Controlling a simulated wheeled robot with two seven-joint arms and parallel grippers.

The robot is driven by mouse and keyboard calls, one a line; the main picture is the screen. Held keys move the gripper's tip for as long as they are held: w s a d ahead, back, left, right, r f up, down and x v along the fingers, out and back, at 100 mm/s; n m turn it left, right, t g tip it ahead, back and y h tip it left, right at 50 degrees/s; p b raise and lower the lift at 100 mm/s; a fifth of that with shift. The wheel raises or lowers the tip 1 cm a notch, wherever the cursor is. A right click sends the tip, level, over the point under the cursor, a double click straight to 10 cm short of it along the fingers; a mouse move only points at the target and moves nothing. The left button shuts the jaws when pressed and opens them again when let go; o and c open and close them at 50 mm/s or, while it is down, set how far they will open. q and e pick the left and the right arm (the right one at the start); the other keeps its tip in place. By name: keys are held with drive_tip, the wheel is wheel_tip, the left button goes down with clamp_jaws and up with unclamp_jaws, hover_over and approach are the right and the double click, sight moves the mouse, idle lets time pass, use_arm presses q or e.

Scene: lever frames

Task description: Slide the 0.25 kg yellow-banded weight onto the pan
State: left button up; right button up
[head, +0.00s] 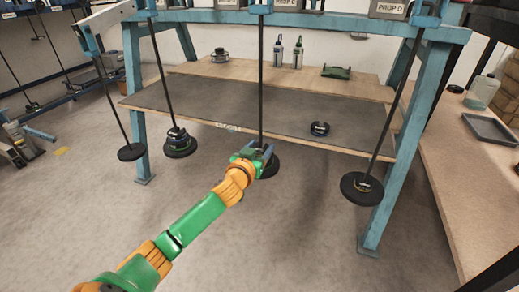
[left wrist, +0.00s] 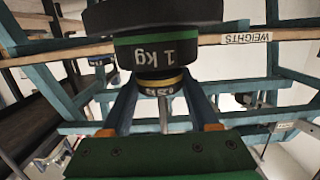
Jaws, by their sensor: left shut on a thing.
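The yellow-banded weight (left wrist: 158,82) is a small black disc between my left fingers in the left wrist view. My left gripper (head: 262,153) is shut on it at the middle hanging rod. The left wrist view appears upside down. There, the yellow-banded weight meets a larger green-banded 1 kg weight (left wrist: 157,52), which lies against a broad black pan (left wrist: 150,14). In the head view the middle pan (head: 268,166) is partly hidden behind my gripper, which also hides the held weight. Whether the weight is fully seated around the rod is unclear. My right gripper is not in view.
A slotted weight (head: 320,129) lies on the grey bench mat (head: 365,118). Blue posts (head: 405,140) flank the bench; a side counter (head: 462,180) stands right.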

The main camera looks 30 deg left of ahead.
use_arm(q)
drive_tip(key=shift+f, duration=0.35)
idle(0.5)
drive_tip(key=o, duration=1.4)
drive_tip(key=shift+o, duration=0.2)
drive_tip(key=shift+p+v, duration=0.6)
drive_tip(key=shift+v, duration=0.45)
drive_tip(key=shift+p+v, duration=1.35)
drive_tip(key=shift+v, duration=1.1)
